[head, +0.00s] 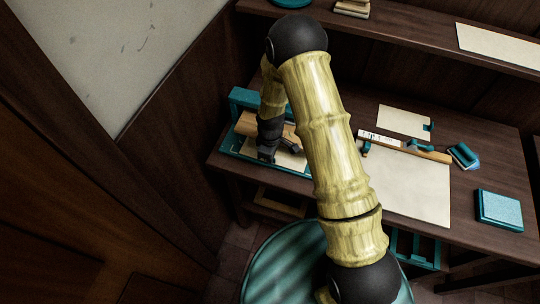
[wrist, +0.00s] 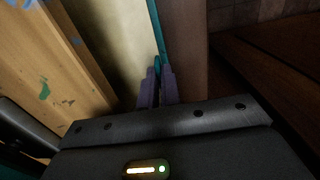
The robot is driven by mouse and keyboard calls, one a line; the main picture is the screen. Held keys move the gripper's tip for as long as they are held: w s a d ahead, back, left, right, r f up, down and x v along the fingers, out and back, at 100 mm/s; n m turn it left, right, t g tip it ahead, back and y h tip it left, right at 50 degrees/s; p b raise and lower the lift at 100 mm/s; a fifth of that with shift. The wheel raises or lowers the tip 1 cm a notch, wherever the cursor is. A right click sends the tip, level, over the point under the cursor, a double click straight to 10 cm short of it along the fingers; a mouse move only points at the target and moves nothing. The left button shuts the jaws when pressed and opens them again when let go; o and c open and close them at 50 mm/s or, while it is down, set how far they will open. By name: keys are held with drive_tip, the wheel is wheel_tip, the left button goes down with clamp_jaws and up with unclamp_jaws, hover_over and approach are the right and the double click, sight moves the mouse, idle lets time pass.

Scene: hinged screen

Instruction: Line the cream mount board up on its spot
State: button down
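A cream board (head: 290,158), which I take to be the mount board, lies on a teal-edged bed (head: 235,142) at the desk's left end. My arm and a wooden bar (head: 258,127) partly hide it. The board shows as a pale strip in the wrist view (wrist: 112,35), between the wooden bar (wrist: 48,60) and a teal edge (wrist: 156,28). My gripper (wrist: 158,80) points down at that edge, its two fingers close together. A small teal piece shows at the tips; I cannot tell whether it is between them or just beyond.
A large cream sheet (head: 412,195) lies mid-desk, with a wooden rule (head: 420,152) along its far edge. A smaller cream card (head: 402,120) lies behind it. A teal box (head: 498,209) and a teal tool (head: 463,156) are at the right. A shelf (head: 410,38) runs behind.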

drive_tip(key=shift+d, duration=0.1)
idle(0.3)
drive_tip(key=c, duration=1.5)
unclamp_jaws()
drive_tip(key=shift+c, duration=0.2)
drive_tip(key=shift+c, duration=0.3)
drive_tip(key=shift+r+p, duration=2.3)
drive_tip(key=shift+r, duration=1.25)
